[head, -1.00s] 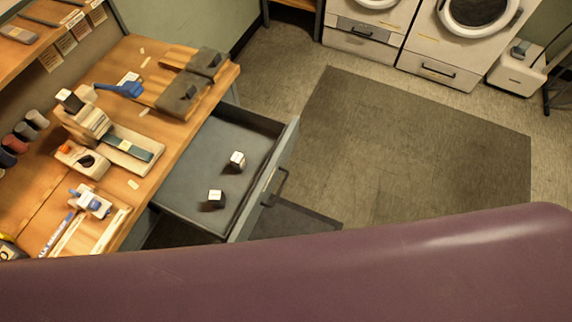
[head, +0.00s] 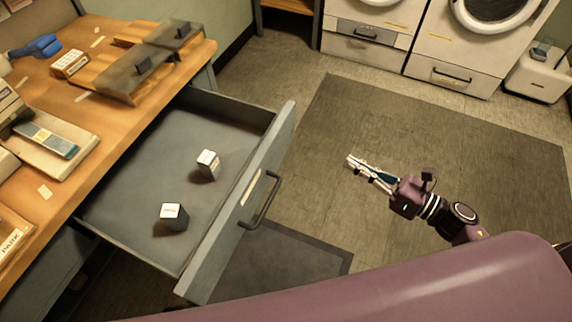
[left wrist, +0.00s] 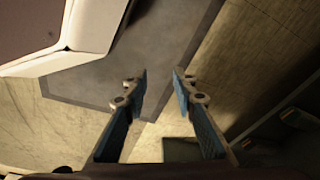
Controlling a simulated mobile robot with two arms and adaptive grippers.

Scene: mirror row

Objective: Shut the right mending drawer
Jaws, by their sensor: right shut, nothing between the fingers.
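The right mending drawer (head: 234,222) stands pulled out from the wooden workbench in the head view. Its front has a dark bar handle (head: 266,202) and a pale label. Two small white-topped boxes stand inside, one nearer the front panel (head: 208,165) and one lower in the picture (head: 173,216). My right gripper (head: 354,164) is shut and empty, right of the handle and apart from it, over the floor mat. My left gripper (left wrist: 160,88) is open and empty in the left wrist view, with floor behind it. It does not show in the head view.
The workbench (head: 62,88) carries blocks, trays and tools at the left. White front-loading machines (head: 452,55) stand at the back. A large floor mat (head: 440,135) and a smaller dark mat (head: 285,265) lie on the floor. The space right of the drawer holds only my right arm.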

